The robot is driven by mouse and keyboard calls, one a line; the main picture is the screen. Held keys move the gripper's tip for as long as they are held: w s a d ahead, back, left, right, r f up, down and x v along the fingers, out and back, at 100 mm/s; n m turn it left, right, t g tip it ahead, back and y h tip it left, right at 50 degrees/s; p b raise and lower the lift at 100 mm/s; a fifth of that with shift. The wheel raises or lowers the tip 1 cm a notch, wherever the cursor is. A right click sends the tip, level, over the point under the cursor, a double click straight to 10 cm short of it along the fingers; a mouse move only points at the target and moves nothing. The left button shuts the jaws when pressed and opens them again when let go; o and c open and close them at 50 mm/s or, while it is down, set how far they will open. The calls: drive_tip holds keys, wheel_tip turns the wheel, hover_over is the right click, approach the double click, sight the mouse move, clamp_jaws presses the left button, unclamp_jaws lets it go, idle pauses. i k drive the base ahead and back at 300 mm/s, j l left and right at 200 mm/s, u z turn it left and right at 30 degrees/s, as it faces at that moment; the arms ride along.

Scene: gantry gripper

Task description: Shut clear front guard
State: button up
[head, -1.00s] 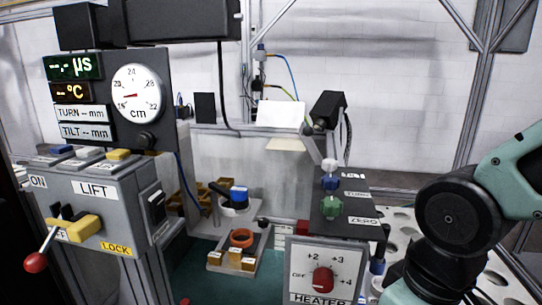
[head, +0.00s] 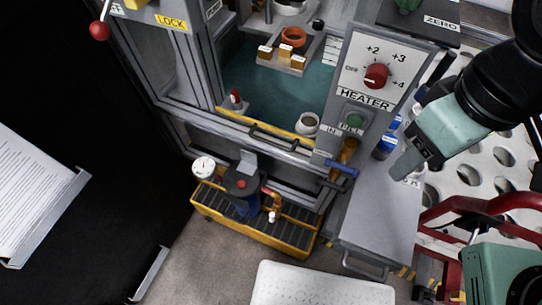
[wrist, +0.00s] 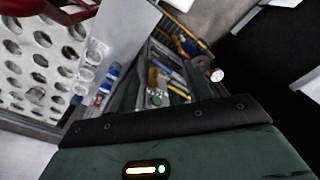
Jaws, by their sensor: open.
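The clear front guard (head: 255,155) appears as a grey-framed panel low on the machine's front, below a yellow sill (head: 265,124). A dark bar handle (head: 273,140) sits along its top edge. Above the sill the work bay stands uncovered, with a teal floor (head: 265,85). The clear pane itself is hard to make out, and the yellow pump tray hides part of the lower front. My gripper (head: 407,168) is open, to the right of the guard and beyond the heater column, apart from the handle. The wrist view shows its dark green body, not clear fingertips.
The heater panel (head: 376,75) and a grey side shelf (head: 375,215) stand between my arm and the guard. A yellow tray with a pump (head: 241,185) sits on the floor before the guard. A perforated white table (head: 490,160) and red frame (head: 450,205) are at right.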

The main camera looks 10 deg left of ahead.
sight(297, 138)
drive_tip(key=k+j+u, duration=0.1)
drive_tip(key=k+j, duration=0.15)
drive_tip(key=k+j+u, duration=0.1)
drive_tip(key=k+j, duration=0.15)
drive_tip(key=j, duration=0.2)
drive_tip(key=k+j+u, duration=0.1)
drive_tip(key=j, duration=0.25)
drive_tip(key=k, duration=0.1)
